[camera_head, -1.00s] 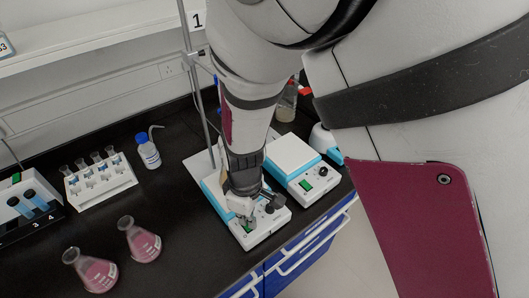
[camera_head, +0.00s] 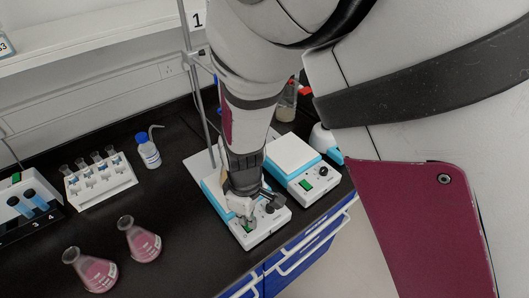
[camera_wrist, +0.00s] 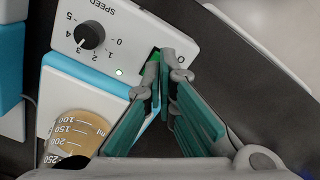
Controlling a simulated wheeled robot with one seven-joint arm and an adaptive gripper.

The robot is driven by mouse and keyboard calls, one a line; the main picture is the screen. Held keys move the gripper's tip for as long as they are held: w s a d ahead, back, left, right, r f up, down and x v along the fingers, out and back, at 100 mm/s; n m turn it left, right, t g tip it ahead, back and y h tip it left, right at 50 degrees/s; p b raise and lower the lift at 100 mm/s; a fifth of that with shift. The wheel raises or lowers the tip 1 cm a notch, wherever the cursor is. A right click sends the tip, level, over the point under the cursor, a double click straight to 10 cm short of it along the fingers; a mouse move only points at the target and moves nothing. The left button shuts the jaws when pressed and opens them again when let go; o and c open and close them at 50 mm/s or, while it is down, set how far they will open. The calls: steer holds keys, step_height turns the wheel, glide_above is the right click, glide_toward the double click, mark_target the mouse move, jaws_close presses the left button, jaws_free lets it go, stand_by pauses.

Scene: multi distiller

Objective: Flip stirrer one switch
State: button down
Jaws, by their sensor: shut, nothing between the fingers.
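The stirrer (camera_head: 262,230) under the number 1 sign is a white and blue box on the black bench. In the wrist view its front panel (camera_wrist: 130,30) shows a black speed knob (camera_wrist: 89,36), a small lit green light (camera_wrist: 119,72) and a green switch (camera_wrist: 154,56) partly hidden by my fingers. My gripper (camera_wrist: 166,62) is shut and empty, with its fingertips over the switch. I cannot tell whether they touch it. In the head view my gripper (camera_head: 247,218) is low over the stirrer's front.
A second stirrer (camera_head: 300,165) stands close on the right. A metal stand pole (camera_head: 196,85) rises behind. Two pink flasks (camera_head: 143,243), a wash bottle (camera_head: 148,152) and a white tube rack (camera_head: 100,182) are to the left. A beaker of tan liquid (camera_wrist: 80,135) is beside the fingers.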

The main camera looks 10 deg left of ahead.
steer(key=shift+f+b, duration=0.45)
steer(key=shift+f, duration=0.6)
stand_by(0.4)
steer(key=shift+r+p, duration=1.85)
steer(key=shift+r, duration=1.7)
steer(key=w+d+r+m+t+y, duration=0.1)
steer(key=d+r+m, duration=0.3)
steer(key=d+r, duration=0.5)
steer(key=w+d+r+m+t+y, duration=0.1)
steer(key=d+r+m, duration=0.2)
steer(key=d+r, duration=0.55)
steer(key=s+d+r+m+t+h, duration=0.2)
steer(key=s+d+r+m+t, duration=0.1)
steer(key=s+d+r+m, duration=0.5)
steer(key=s+d+r, duration=0.3)
steer(key=d, duration=0.2)
steer(key=shift+s+r+m+t, duration=0.15)
steer(key=shift+r+m+t, duration=0.15)
steer(key=shift+r+m, duration=0.1)
